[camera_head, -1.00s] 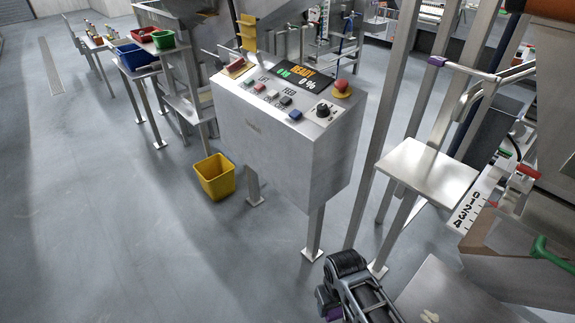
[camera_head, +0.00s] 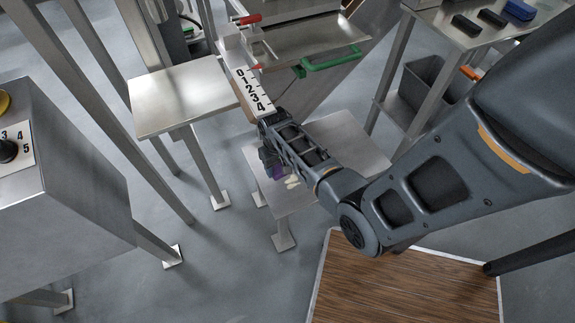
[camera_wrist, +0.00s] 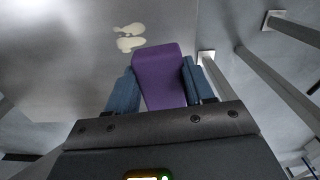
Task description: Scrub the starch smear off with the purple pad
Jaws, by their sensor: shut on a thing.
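The purple pad (camera_wrist: 158,75) is held between the two blue-grey fingers of my gripper (camera_wrist: 160,85) in the wrist view. In the head view the pad (camera_head: 276,173) shows as a small purple patch under my gripper (camera_head: 268,160), over the low metal table (camera_head: 345,140). The starch smear (camera_wrist: 130,38) is a pair of pale cream blotches on the metal surface, just beyond the pad's far end and a little left. It also shows in the head view (camera_head: 292,182), close beside the pad. Whether the pad touches the surface I cannot tell.
A metal side shelf (camera_head: 185,97) stands left of the low table. A white numbered scale (camera_head: 250,90) and a green handle (camera_head: 330,60) are behind my gripper. A grey control cabinet (camera_head: 70,180) is at the left. A wooden floor board (camera_head: 400,285) lies in front.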

